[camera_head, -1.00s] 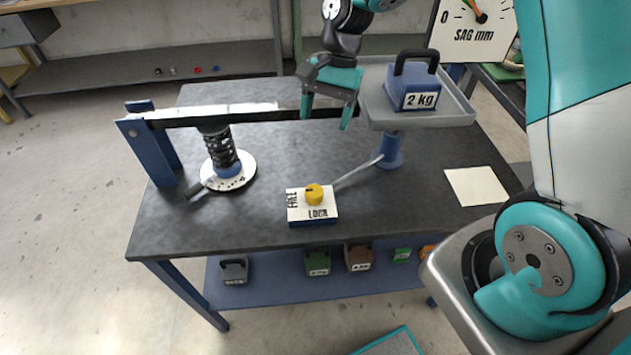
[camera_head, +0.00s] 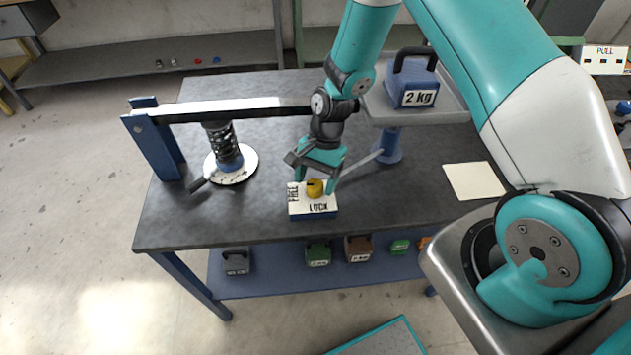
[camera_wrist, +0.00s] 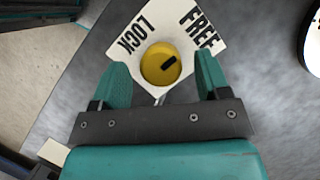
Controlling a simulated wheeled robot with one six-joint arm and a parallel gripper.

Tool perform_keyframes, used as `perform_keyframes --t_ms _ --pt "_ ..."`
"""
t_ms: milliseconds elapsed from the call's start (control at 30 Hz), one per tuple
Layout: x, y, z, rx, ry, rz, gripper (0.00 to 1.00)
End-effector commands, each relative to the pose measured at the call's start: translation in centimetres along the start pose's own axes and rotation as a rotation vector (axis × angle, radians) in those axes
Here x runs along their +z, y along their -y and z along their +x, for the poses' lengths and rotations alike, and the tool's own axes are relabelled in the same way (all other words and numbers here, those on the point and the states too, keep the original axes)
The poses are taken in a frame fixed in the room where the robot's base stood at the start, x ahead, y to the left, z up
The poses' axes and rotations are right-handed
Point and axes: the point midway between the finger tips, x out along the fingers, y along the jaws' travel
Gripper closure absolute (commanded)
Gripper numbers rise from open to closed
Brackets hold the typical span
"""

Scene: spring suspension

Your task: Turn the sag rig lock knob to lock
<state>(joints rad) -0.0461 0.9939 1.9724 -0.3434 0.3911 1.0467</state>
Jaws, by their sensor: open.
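The yellow lock knob (camera_head: 314,188) sits on a white-topped block (camera_head: 299,206) marked FREE and LOCK near the table's front edge. In the wrist view the knob (camera_wrist: 160,64) is round with a black pointer mark, and the mark points towards the FREE side of the plate (camera_wrist: 142,22). My gripper (camera_head: 317,186) is open and directly above the block. Its teal fingers (camera_wrist: 164,80) stand on either side of the knob, with a gap visible on both sides. I cannot tell how far the fingertips are above the plate.
The rig's black beam (camera_head: 240,112) runs behind my gripper, with a spring (camera_head: 222,145) on a white disc (camera_head: 243,172). A tray (camera_head: 452,108) holding a blue 2 kg weight (camera_head: 414,86) stands behind right. A paper sheet (camera_head: 473,181) lies on the right of the table (camera_head: 250,221).

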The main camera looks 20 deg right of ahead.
Motion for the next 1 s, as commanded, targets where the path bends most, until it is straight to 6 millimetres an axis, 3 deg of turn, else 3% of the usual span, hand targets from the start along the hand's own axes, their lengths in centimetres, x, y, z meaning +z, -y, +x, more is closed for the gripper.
perform_keyframes --t_ms 200,467,700,1000 --pt "0.0 0.0 1.5 0.001 0.000 0.000 0.31" --pt "0.0 0.0 1.6 -0.001 -0.001 0.000 0.31" --pt "0.0 0.0 1.6 0.000 -0.001 0.000 0.80" --pt "-0.1 -0.1 1.6 0.012 -0.002 -0.026 0.80"
